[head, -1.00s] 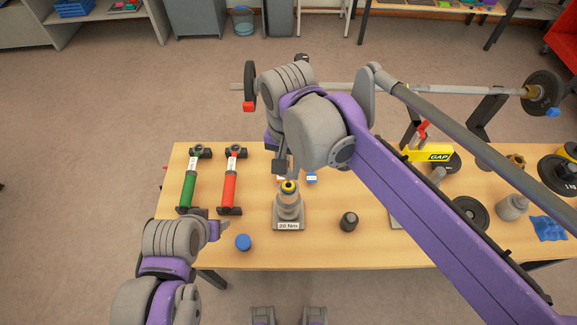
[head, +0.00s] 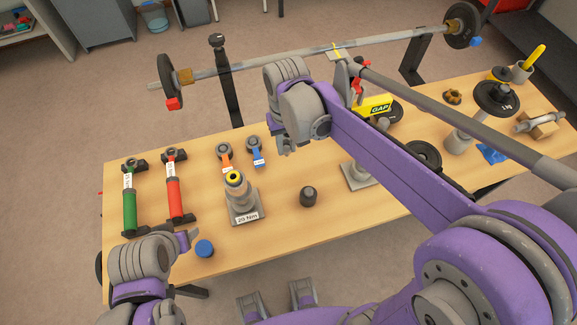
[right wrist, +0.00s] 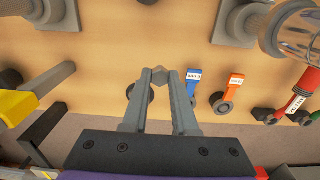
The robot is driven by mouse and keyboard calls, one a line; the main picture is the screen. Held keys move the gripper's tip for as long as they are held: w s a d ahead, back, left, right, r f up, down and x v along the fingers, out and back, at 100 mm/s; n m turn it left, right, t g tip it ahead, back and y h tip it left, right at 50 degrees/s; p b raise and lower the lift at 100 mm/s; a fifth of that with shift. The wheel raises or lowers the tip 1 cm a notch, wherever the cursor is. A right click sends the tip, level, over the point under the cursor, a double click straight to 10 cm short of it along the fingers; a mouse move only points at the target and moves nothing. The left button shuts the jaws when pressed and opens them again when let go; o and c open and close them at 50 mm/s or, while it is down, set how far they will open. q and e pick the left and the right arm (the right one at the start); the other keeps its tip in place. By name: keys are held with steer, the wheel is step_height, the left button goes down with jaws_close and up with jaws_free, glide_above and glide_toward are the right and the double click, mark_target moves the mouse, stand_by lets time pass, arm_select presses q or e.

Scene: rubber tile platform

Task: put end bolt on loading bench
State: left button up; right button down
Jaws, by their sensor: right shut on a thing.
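My right gripper (head: 287,150) hangs over the bench, right of the orange and blue spanners. In the right wrist view, my right gripper (right wrist: 162,78) is shut on a small grey hex-headed bolt (right wrist: 162,73), held between the fingertips. In the head view the bolt is too small or hidden to make out. The loading bench (head: 270,235) is the wooden-topped table below. My left gripper (head: 188,240) is over the bench's front left edge, beside a blue round cap (head: 204,248); its opening is unclear.
A green-handled tool (head: 130,205) and a red-handled one (head: 174,195) lie at left. A 20 Nm torque tester (head: 242,200) and a dark knob (head: 308,196) stand mid-bench. A barbell (head: 300,60) spans the back. Bare wood lies around the knob.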

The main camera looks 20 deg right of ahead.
arm_select(q)
steer(key=shift+s+f+b, duration=0.15)
steer(key=shift+f+b, duration=0.15)
steer(key=shift+f, duration=0.1)
arm_select(e)
step_height(320, 180, down, 8)
steer(key=shift+f, duration=0.2)
arm_select(q)
steer(key=shift+f, duration=0.3)
arm_select(e)
steer(key=shift+f, duration=0.4)
steer(key=c, duration=0.7)
jaws_free()
steer(key=shift+r, duration=0.1)
